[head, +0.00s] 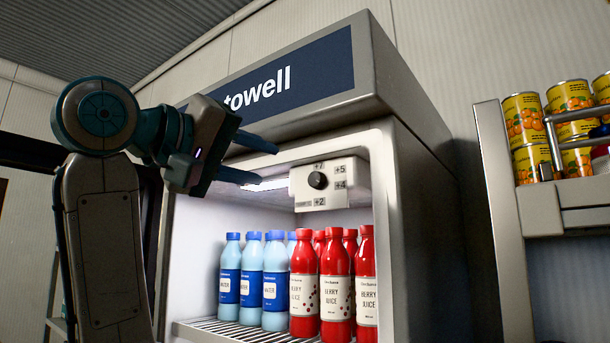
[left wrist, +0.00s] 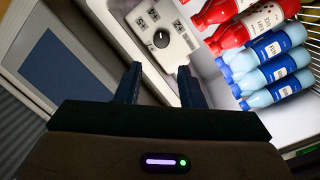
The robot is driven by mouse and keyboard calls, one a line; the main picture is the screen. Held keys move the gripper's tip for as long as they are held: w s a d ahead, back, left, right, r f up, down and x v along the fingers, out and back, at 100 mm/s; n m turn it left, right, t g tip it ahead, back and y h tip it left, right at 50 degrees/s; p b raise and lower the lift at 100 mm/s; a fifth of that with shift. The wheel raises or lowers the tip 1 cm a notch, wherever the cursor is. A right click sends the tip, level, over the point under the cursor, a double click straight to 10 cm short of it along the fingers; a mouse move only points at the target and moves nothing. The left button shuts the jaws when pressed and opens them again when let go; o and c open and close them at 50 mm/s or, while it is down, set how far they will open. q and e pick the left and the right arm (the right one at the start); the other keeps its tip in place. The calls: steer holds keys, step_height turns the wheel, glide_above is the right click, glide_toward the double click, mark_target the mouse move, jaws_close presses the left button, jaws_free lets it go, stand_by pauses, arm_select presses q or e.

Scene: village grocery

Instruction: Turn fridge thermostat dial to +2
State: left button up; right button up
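The thermostat dial (head: 318,180) is a round black knob on a white box (head: 340,170) under the top of the open fridge. Labels +7, +5, +4 and +2 surround it, with +2 below the knob. My left gripper (head: 262,160) is open and empty, left of the box and apart from the dial. In the left wrist view the dial (left wrist: 161,39) shows beyond the gap between the two dark fingers (left wrist: 160,74). My right gripper is not in view.
Blue water bottles (head: 251,283) and red juice bottles (head: 335,290) stand on a wire rack below the box. The fridge's header (head: 290,83) juts above it. At right, a shelf (head: 575,195) holds yellow cans (head: 527,125). The space between gripper and dial looks clear.

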mark_target(313, 179)
arm_select(q)
steer(key=p+x, duration=0.4)
steer(key=x, duration=0.5)
steer(key=shift+w+d+r, duration=0.1)
steer(key=shift+w+d, duration=0.05)
steer(key=shift+w, duration=0.05)
steer(key=shift+w+d+p, duration=0.35)
steer(key=shift+w+p, duration=0.1)
steer(key=shift+w, duration=0.25)
steer(key=shift+c, duration=0.4)
steer(key=shift+s, duration=0.1)
steer(key=c, duration=0.6)
